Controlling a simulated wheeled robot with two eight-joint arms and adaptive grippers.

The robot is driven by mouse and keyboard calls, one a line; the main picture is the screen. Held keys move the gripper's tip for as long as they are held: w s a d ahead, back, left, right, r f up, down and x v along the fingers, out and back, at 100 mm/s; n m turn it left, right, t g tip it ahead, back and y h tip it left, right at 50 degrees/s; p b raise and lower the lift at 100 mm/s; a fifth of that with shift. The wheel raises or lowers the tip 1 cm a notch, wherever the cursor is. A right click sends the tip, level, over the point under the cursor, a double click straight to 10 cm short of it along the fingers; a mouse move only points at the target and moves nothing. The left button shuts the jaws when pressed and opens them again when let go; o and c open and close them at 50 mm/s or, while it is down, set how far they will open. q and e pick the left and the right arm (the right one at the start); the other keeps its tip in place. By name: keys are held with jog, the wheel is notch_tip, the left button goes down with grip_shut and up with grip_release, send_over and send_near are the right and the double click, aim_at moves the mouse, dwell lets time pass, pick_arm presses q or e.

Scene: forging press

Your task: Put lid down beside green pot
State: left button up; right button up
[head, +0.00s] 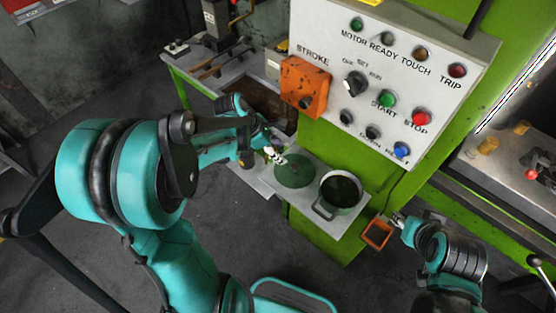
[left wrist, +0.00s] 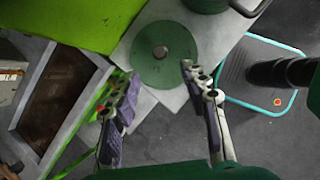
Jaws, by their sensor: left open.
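The green round lid (head: 297,174) lies flat on a pale shelf (head: 262,184), just left of the green pot (head: 342,191). The pot stands upright and uncovered, dark inside. In the left wrist view the lid (left wrist: 146,66) shows whole with a grey knob in its middle, and the pot (left wrist: 205,4) is cut off at the top edge. My left gripper (head: 274,152) is open and empty beside the lid; its spread fingers (left wrist: 160,85) show in the left wrist view, with the lid beyond them. My right gripper (head: 398,220) is beside an orange square frame (head: 389,231); its fingers are unclear.
A control panel (head: 440,55) with buttons and an orange box (head: 304,88) stands above and behind the shelf, on a green machine body (head: 320,240). A bench with tools (head: 215,70) is at the back left. A metal table (head: 515,165) is at the right.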

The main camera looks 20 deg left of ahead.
pick_arm(q)
jog(key=s+d+r+m+t+y, duration=0.1)
jog(key=s+r+m, duration=0.3)
jog(key=m, duration=0.8)
jog(key=s+d+r+m+t+y, duration=0.2)
jog(key=s+r+m+y, duration=0.1)
jog(key=s+m, duration=0.6)
jog(key=r+m, duration=0.1)
jog(key=m, duration=0.1)
jog(key=shift+s+r+m+t+y, duration=0.15)
jog(key=shift+s+m+t+y, duration=0.15)
jog(key=shift+m, duration=0.1)
notch_tip(320, 180, down, 10)
jog(key=b, duration=0.9)
jog(key=shift+r+b, duration=0.2)
jog(key=shift+b, duration=0.15)
